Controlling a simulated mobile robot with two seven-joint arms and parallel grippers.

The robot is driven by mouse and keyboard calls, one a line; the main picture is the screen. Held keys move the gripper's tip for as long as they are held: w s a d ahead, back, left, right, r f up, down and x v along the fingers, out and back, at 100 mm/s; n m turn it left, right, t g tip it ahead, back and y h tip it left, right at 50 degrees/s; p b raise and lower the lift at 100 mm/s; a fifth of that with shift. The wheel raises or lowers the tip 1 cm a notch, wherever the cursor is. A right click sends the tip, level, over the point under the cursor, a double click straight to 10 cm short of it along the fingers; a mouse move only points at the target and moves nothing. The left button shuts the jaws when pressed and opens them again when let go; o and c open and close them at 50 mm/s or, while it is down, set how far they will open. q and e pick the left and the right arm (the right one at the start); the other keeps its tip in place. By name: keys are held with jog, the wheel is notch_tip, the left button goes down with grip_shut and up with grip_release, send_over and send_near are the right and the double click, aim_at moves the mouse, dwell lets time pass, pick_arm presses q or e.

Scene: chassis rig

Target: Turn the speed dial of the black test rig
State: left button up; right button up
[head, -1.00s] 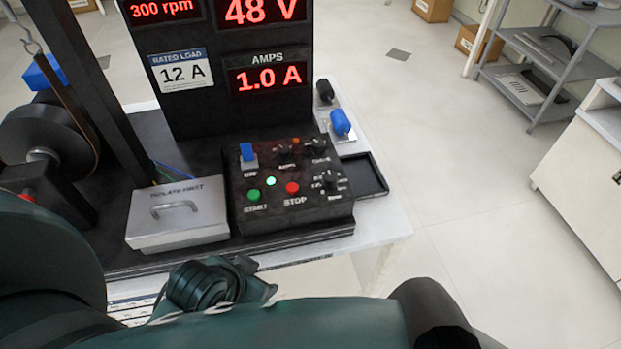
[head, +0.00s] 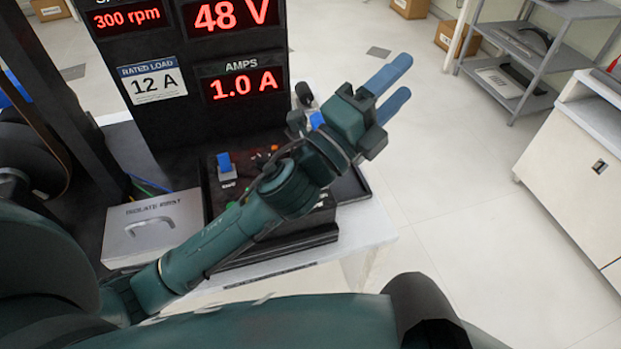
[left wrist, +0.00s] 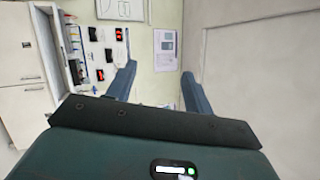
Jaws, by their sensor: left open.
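The black test rig (head: 150,105) stands on a white table at the left of the head view. Its displays read 300 rpm, 48 V and 1.0 A. My left arm crosses over its control panel (head: 215,198) and hides most of the knobs and buttons, so I cannot tell which is the speed dial. A blue switch (head: 225,165) still shows beside the arm. My left gripper (head: 398,85) is open and empty, raised to the right of the rig, its two blue fingers apart. Its fingers also show in the left wrist view (left wrist: 158,85). My right gripper is out of view.
A grey box with a handle, marked ISOLATE FIRST (head: 152,228), sits left of the panel. A grey shelf (head: 520,60) and a white cabinet (head: 590,165) stand at the right. The floor between is clear. The left wrist view shows a wall with tools.

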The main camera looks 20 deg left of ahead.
pick_arm(q)
jog(key=s+d+m+g+h, duration=0.4)
jog(key=d+m+g, duration=0.2)
jog(key=m+g, duration=0.5)
jog(key=s+d+m+g+h, duration=0.4)
jog(key=m+g, duration=0.3)
jog(key=m, duration=0.9)
notch_tip(320, 180, down, 9)
jog(key=a+m+g+y, duration=0.1)
jog(key=m+g+y, duration=0.3)
jog(key=m+y, duration=0.4)
jog(key=w+a+f+m+t+y, duration=0.2)
jog(key=w+a+y, duration=0.35)
jog(key=a, duration=0.55)
jog(key=w+a+f+m+t+y, duration=0.1)
jog(key=w+a+f+m+y, duration=0.15)
jog(key=w+a+y, duration=0.55)
jog(key=shift+h, duration=0.45)
jog(key=s+f+p, duration=0.1)
jog(key=f, duration=0.3)
jog(key=s+a+f+p, duration=0.1)
jog(key=f, duration=0.3)
jog(key=s+a+f, duration=0.1)
jog(key=f, duration=0.3)
jog(key=shift+s+a+f+p, duration=0.1)
jog(key=shift+s+f+p, duration=0.05)
jog(key=shift+f+p, duration=0.2)
jog(key=shift+r, duration=0.1)
jog(key=shift+c, duration=0.2)
